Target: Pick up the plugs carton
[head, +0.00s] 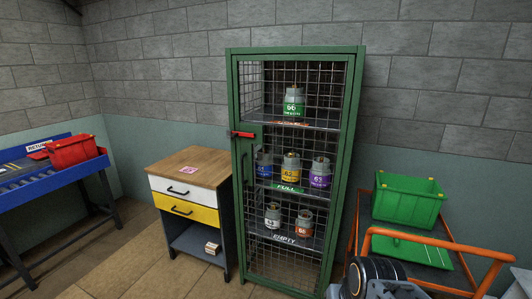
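A small pale carton with a reddish-brown part (212,248) lies on the open lower shelf of the small drawer cabinet (190,205). It is the only carton-like thing I can make out; its label is too small to read, so I cannot tell if it is the plugs carton. Part of my own arm shows at the bottom right, far from this carton. I cannot make out my gripper's fingers in the head view.
A green mesh cage (356,130) with gas cylinders stands right of the cabinet, its red handle (242,134) on the left. A blue table (50,200) with a red bin (72,151) is at left. An orange cart (440,238) carries a green crate (408,198). Floor before the cabinet is clear.

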